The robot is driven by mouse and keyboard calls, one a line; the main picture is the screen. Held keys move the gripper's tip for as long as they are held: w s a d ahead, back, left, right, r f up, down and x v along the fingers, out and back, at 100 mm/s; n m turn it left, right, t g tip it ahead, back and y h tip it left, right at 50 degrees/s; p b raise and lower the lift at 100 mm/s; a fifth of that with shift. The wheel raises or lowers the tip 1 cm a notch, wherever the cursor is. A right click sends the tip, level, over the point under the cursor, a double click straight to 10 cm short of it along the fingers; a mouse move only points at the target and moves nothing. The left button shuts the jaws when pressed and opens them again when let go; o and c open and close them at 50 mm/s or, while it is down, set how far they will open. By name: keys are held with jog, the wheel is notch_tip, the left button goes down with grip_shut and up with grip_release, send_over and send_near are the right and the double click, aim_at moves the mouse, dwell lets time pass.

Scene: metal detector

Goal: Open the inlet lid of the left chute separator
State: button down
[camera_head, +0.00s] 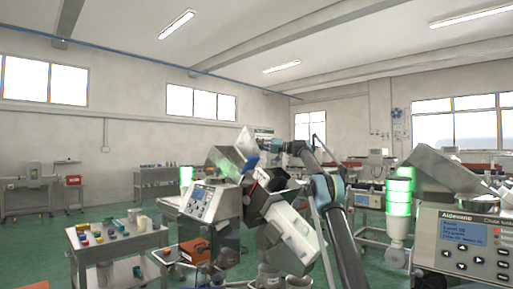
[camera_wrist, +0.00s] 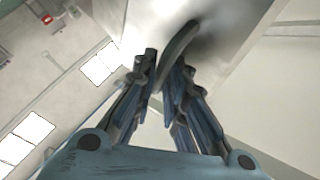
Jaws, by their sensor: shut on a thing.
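The left chute separator (camera_head: 228,205) stands at the middle of the head view, with a small control panel (camera_head: 198,201) on its front. A grey metal inlet lid (camera_head: 246,143) shows tilted up at its top. My gripper (camera_head: 272,146) reaches in from the right, small and partly hard to make out there. In the wrist view, my gripper (camera_wrist: 163,68) is shut on a dark curved handle (camera_wrist: 180,42). The handle joins a smooth grey metal surface (camera_wrist: 225,35), which looks like the lid. The lid's hinge is hidden in both views.
A grey cart (camera_head: 112,245) with small coloured items stands at left. An orange box (camera_head: 196,250) sits low near the left separator. Green floor is open at far left.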

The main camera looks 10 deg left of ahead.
jog(key=shift+w+f, duration=0.4)
jog(key=shift+f, duration=0.15)
jog(key=c, duration=2)
grip_release()
jog(key=shift+a, duration=0.1)
jog(key=shift+o, duration=0.2)
jog(key=d+f, duration=0.1)
jog(key=d, duration=1.1)
jog(key=shift+w+f, duration=0.2)
jog(key=shift+w, duration=0.05)
jog(key=shift+d, duration=0.1)
